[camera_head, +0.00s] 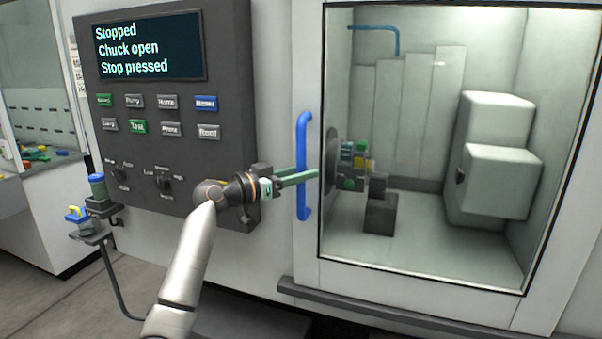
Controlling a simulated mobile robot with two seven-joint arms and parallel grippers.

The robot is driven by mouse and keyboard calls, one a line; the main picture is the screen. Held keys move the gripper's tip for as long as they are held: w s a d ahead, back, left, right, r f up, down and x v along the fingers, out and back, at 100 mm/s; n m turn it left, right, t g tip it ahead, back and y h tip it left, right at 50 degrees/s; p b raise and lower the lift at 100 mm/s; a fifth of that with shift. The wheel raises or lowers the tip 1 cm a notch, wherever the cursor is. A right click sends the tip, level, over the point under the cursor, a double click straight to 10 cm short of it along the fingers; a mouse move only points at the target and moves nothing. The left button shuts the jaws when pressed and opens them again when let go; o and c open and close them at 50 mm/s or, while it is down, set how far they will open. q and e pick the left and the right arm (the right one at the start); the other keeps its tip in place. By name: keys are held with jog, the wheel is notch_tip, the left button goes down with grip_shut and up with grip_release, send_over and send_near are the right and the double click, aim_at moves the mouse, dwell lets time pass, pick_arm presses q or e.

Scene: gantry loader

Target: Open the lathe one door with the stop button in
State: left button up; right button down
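The lathe door (308,260) is a pale framed panel with a large window, and it looks closed. Its blue vertical handle (303,135) is on the door's left side. My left gripper (300,175) has its green fingers at the middle of the handle, one passing in front of it and the other seeming to go behind. Whether they touch or grip the handle I cannot tell. The control panel's screen (149,47) reads "Stopped", "Chuck open" and "Stop pressed". The stop button itself is not clearly seen. My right gripper is not in view.
The dark control panel (225,70) with several buttons and knobs stands left of the door, close to my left arm. A dark ledge (400,311) runs below the door. Through the window show a chuck (333,160) and white blocks (500,180). Floor is open at lower left.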

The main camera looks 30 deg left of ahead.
pick_arm(q)
grip_shut()
dwell(1.2)
